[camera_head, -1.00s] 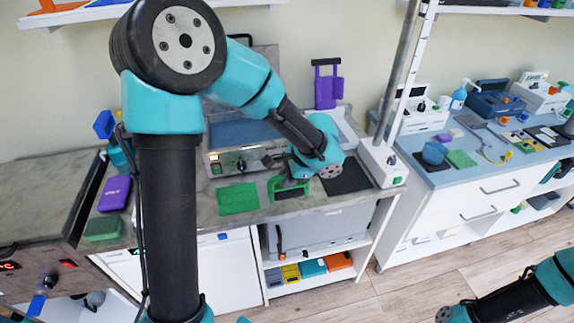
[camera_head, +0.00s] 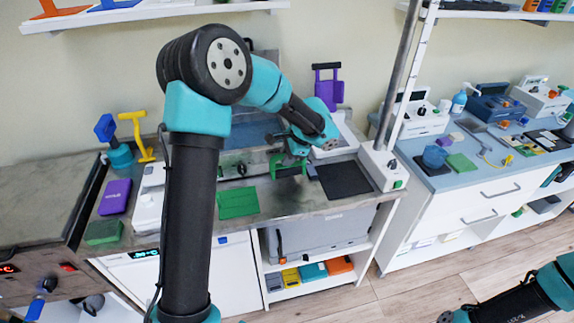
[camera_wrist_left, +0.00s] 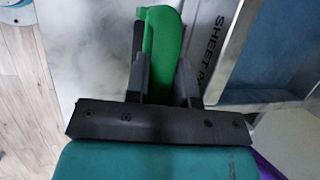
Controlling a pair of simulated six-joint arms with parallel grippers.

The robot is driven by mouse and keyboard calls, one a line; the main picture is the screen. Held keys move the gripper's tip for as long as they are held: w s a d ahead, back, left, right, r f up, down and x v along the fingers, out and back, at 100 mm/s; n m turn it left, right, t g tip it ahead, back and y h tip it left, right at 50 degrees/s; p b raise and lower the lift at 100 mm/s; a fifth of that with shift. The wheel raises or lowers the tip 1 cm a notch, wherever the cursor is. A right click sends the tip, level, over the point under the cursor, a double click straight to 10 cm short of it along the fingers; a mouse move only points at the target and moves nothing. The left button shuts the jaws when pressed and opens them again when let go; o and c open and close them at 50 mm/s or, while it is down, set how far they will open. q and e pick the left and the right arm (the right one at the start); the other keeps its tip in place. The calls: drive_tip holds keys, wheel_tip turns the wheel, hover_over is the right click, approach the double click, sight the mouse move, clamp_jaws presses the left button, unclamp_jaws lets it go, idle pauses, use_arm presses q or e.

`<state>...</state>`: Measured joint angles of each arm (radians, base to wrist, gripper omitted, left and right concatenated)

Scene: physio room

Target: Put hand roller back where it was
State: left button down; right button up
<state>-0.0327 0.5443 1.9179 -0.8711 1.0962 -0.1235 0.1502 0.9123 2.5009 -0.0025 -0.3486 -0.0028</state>
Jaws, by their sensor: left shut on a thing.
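My left gripper (camera_head: 292,158) is shut on a green-handled tool, which I take to be the hand roller (camera_head: 287,170). It is over the back part of the worktop, between the green mat (camera_head: 238,203) and the black mat (camera_head: 343,179). In the left wrist view the fingers (camera_wrist_left: 165,88) close around its green handle (camera_wrist_left: 162,40), with a dark part beside it. Its lower end is mostly hidden there, and I cannot tell whether it touches anything.
A steel unit (camera_head: 235,165) stands behind the green mat. A purple holder (camera_head: 327,85) and a white pole base (camera_head: 383,165) stand to the right. Blue (camera_head: 105,128) and yellow (camera_head: 138,135) upright tools, a purple box (camera_head: 115,196) and a green block (camera_head: 103,232) are at the left.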

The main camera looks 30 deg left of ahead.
use_arm(q)
drive_tip(key=shift+f, duration=1.7)
drive_tip(key=shift+f, duration=0.2)
drive_tip(key=c, duration=1)
unclamp_jaws()
drive_tip(key=shift+r, duration=0.15)
drive_tip(key=v, duration=1.2)
drive_tip(key=shift+r, duration=0.1)
